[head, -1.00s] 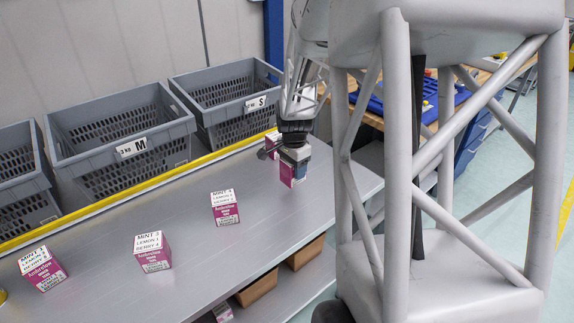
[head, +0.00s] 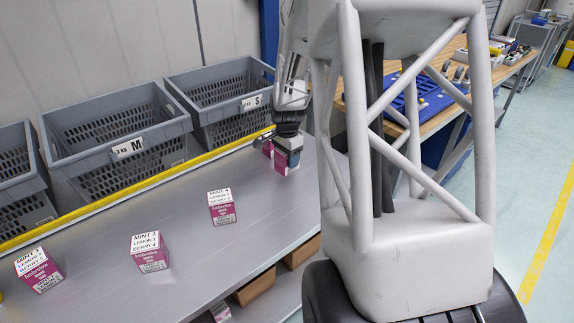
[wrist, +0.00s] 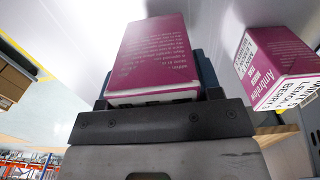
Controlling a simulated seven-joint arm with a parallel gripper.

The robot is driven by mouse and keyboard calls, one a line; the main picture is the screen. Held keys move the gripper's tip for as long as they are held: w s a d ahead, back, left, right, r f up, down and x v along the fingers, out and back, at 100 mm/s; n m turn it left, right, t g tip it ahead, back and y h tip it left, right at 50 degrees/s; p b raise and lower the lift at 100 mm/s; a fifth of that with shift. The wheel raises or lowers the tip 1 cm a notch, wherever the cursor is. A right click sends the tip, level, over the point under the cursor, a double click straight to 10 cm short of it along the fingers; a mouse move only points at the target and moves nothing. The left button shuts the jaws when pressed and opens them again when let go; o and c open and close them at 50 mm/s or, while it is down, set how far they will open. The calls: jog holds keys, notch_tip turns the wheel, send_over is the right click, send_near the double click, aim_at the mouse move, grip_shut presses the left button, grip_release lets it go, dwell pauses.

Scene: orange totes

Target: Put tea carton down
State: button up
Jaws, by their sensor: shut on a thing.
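The tea carton (head: 283,162), magenta with a white top, is in my gripper (head: 289,148) at the far right end of the grey metal shelf. In the head view its base is at or very near the shelf surface; I cannot tell whether it touches. In the wrist view the held carton (wrist: 155,52) fills the middle, with my gripper (wrist: 160,95) shut on it and a dark blue finger partly hidden behind it. A similar carton (head: 267,149) stands just behind and left of it, partly hidden by my gripper; a neighbouring carton (wrist: 278,65) shows at right in the wrist view.
Several matching cartons stand along the shelf (head: 185,205), including one (head: 222,207) nearest my gripper and one (head: 149,252) farther left. A yellow strip (head: 100,202) edges the shelf's back. Grey crates marked M (head: 150,158) and S (head: 235,125) stand behind it. The shelf between is clear.

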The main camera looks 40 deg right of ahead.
aim_at(287, 164)
jog(key=shift+f, duration=1.6)
jog(key=shift+f, duration=0.1)
jog(key=o, duration=1.1)
jog(key=shift+c, duration=0.2)
notch_tip(287, 164, up, 12)
jog(key=shift+r, duration=0.1)
